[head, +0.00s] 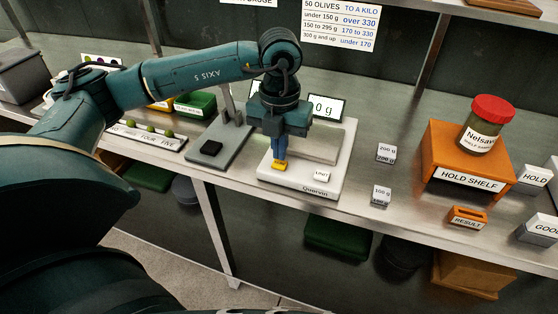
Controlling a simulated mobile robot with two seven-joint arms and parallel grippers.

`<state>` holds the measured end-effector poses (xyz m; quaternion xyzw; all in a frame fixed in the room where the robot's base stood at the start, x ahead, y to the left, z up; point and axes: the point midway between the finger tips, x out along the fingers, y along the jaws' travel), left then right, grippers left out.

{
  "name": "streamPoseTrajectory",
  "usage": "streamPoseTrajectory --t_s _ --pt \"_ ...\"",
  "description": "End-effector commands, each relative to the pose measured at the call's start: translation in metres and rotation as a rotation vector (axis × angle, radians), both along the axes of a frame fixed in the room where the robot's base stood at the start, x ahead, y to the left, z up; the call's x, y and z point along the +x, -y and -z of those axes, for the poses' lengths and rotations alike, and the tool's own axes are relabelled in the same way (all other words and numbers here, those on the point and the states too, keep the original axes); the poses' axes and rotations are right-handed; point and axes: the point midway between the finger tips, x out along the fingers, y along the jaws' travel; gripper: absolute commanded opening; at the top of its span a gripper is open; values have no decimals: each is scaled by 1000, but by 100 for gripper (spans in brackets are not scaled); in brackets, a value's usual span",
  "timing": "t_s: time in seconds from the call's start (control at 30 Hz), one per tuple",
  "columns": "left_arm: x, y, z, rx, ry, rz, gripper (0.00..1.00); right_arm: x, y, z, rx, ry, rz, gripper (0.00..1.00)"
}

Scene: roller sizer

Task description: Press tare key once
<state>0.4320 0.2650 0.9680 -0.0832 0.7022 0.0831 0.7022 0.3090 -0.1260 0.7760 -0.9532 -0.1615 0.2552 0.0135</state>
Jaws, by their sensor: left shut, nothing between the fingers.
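A white scale (334,185) marked Quorvin stands on the bench, with a grey plate on top and a display (327,107) behind that reads "0 g", partly hidden by my gripper. A yellow key (279,167) is at its front left; its label is not readable. A white key (321,177), which seems to read UNIT, is to its right. My left gripper (280,158) points down, shut and empty, with its fingertips right at the yellow key. I cannot tell whether they touch it or sit just above. My right gripper is out of view.
A grey stand with a black pad (211,148) is left of the scale. Weights marked 200 g (386,153) and 100 g (381,196) stand to its right. Further right is an orange hold shelf (450,160) with a red-lidded jar (482,125) on it.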

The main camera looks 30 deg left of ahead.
Motion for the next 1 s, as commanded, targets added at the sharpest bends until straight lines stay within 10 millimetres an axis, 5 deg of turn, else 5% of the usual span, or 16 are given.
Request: streamPoseTrajectory --t_s 0.27,0.73,1.0 --pt "0 0 -5 0 0 0 0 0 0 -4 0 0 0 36" --pt "0 0 -50 0 -1 0 0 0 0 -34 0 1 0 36" --pt "0 0 -50 0 -1 0 0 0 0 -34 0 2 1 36"
